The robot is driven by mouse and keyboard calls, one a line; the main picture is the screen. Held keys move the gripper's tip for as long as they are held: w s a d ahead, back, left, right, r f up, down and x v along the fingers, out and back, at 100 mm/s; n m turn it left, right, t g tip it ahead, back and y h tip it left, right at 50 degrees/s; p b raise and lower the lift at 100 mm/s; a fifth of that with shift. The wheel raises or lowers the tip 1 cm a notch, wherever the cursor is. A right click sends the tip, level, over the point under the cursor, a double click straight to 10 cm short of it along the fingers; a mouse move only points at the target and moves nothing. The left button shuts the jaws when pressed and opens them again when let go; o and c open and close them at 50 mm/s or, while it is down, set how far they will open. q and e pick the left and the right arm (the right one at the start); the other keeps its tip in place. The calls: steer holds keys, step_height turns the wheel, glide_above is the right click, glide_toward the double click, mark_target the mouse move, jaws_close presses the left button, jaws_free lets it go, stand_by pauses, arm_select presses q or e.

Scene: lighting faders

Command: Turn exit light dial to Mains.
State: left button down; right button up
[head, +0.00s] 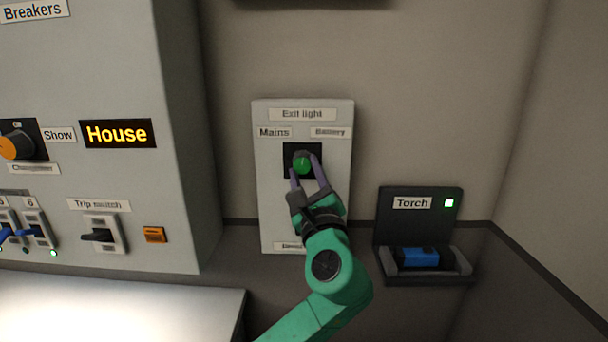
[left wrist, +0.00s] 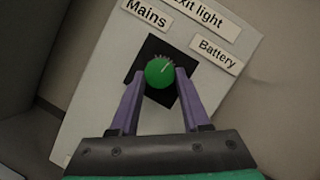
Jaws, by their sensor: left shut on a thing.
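The exit light panel (head: 265,200) is a pale box on the wall, with a Mains label (head: 274,132) at upper left and a Battery label (head: 330,132) at upper right. Its green round dial (head: 302,165) sits on a black square between and below them. My left gripper (head: 304,162) is shut on the dial, one purple finger on each side. In the left wrist view the dial (left wrist: 159,72) shows a short pale mark pointing up and right, roughly between the Mains label (left wrist: 146,13) and the Battery label (left wrist: 215,53). My right gripper is out of view.
A black torch holder (head: 418,228) with a blue torch (head: 418,257) and a lit green light is at right. A grey cabinet (head: 185,190) with a House display (head: 117,133) and a trip switch (head: 99,235) stands at left. A pale surface (head: 120,305) is at lower left.

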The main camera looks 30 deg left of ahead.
arm_select(q)
steer(key=n+g, duration=0.1)
steer(key=n, duration=0.2)
steer(key=n+g, duration=0.2)
steer(key=n, duration=0.2)
steer(key=shift+w+d+r+y, duration=0.1)
steer(key=shift+d+r+y, duration=0.1)
steer(key=shift+y, duration=0.2)
steer(key=n+g, duration=0.1)
steer(key=n, duration=0.1)
steer(key=n+h+p, duration=0.1)
steer(key=n, duration=0.2)
steer(key=shift+r+g, duration=0.2)
steer(key=shift+g, duration=0.2)
steer(key=shift+n, duration=0.3)
steer(key=shift+c, duration=1.9)
jaws_free()
steer(key=b+v, duration=0.2)
steer(key=v, duration=0.5)
steer(key=shift+s+d, duration=0.2)
